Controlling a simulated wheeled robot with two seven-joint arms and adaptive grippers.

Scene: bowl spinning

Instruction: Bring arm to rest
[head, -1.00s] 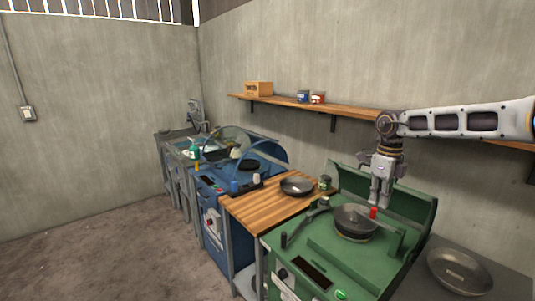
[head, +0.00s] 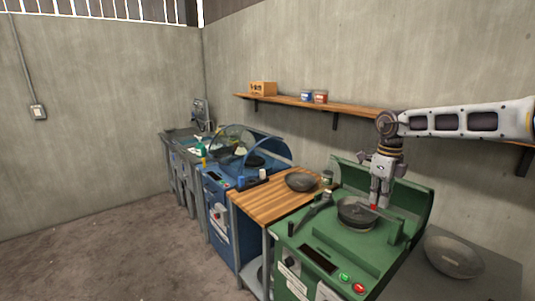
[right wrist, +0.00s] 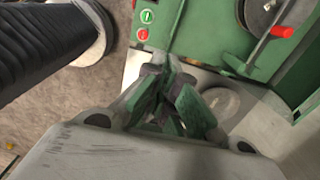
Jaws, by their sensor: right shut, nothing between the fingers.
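My right arm reaches in from the right in the head view, with its right gripper (head: 380,192) pointing down in front of the green machine (head: 340,248). The gripper is shut and empty; its closed fingers (right wrist: 170,95) also show in the right wrist view. In the head view it overlaps the dark bowl (head: 355,212) on the green machine; whether it touches anything there I cannot tell. The machine's red knob (right wrist: 282,31) shows in the right wrist view, apart from the fingers. My left gripper is not in view.
A bowl (head: 453,256) lies on the grey table at the right. Another bowl (head: 300,181) sits on the wooden table (head: 265,203). A blue machine (head: 222,215) stands beyond it. A wall shelf (head: 350,106) runs behind my arm. The floor at left is clear.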

